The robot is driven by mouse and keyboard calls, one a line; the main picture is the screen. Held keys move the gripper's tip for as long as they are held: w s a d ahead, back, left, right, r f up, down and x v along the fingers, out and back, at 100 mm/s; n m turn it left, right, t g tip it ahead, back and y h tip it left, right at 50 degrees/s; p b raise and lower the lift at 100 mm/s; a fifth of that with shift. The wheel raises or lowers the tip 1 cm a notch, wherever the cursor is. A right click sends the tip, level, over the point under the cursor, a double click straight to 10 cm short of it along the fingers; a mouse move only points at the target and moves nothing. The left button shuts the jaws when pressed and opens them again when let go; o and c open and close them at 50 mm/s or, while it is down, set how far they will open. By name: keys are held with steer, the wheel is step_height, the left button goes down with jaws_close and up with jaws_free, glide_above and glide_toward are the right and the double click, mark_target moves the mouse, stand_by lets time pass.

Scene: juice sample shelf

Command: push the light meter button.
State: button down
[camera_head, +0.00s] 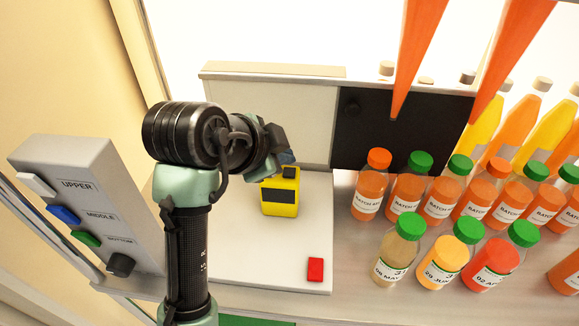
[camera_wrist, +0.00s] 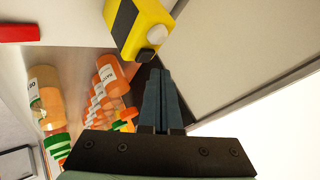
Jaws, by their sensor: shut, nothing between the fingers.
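The yellow light meter (camera_head: 281,196) stands on the white board, with a dark display on its front and a dark piece on top. In the wrist view the meter (camera_wrist: 145,20) shows at the top, with a white round part (camera_wrist: 157,34) and a dark button (camera_wrist: 145,54) at its end. My gripper (camera_head: 287,157) is shut and empty, just above and behind the meter's top in the head view. In the wrist view its fingertips (camera_wrist: 160,75) point toward the meter, close to the dark button. Contact cannot be told.
A red block (camera_head: 315,269) lies on the white board (camera_head: 250,265). Several juice bottles (camera_head: 438,263) stand to the right. A grey panel (camera_head: 90,155) with several coloured buttons stands at left. A white and black back panel (camera_head: 285,110) rises behind the meter. Orange tapered shapes (camera_head: 415,50) hang above.

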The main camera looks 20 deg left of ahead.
mark_target(284, 175)
step_height(284, 175, up, 6)
steer(key=p, duration=0.4)
steer(key=shift+f, duration=0.15)
steer(key=shift+f, duration=0.15)
